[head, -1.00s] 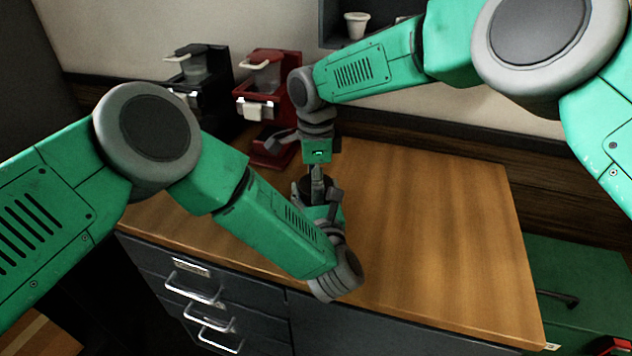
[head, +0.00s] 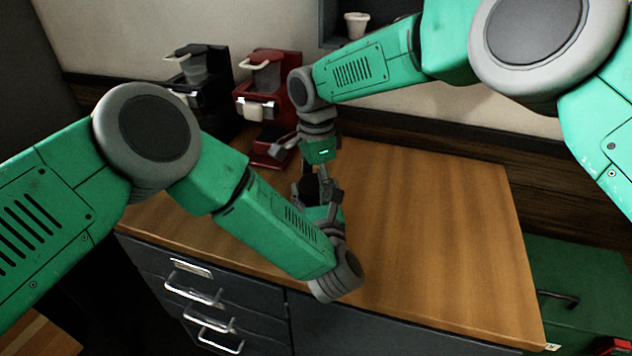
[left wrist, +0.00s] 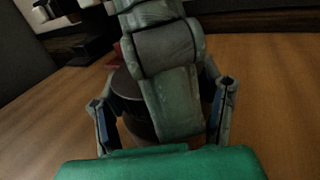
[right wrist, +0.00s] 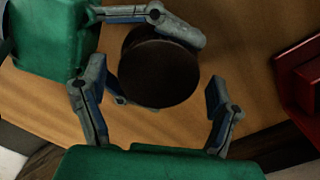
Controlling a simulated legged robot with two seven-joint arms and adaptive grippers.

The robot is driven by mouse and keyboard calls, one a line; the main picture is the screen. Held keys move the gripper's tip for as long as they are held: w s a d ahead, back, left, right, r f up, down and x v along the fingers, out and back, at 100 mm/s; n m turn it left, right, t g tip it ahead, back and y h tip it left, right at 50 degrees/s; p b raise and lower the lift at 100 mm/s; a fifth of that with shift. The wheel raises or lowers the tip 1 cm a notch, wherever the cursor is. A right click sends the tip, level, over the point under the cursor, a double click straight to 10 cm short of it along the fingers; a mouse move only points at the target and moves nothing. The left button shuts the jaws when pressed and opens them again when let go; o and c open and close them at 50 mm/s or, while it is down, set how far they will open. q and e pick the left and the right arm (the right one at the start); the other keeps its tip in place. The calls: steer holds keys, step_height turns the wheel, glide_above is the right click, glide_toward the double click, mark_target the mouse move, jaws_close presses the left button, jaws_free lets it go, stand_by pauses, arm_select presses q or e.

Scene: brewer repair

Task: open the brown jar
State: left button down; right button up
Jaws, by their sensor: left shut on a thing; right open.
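My right gripper (head: 312,172) is above the jar, pointing down. In the right wrist view its open fingers stand on either side of the top, with gaps visible.
A red coffee brewer (head: 262,95) and a black brewer (head: 200,85) stand at the back left of the counter (head: 430,230). The right half of the counter is clear. A white cup (head: 356,25) sits on a wall shelf. A green case (head: 580,280) lies to the right.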

steer(key=shift+r, duration=2.25)
arm_select(q)
steer(key=shift+c, duration=1.7)
jaws_free()
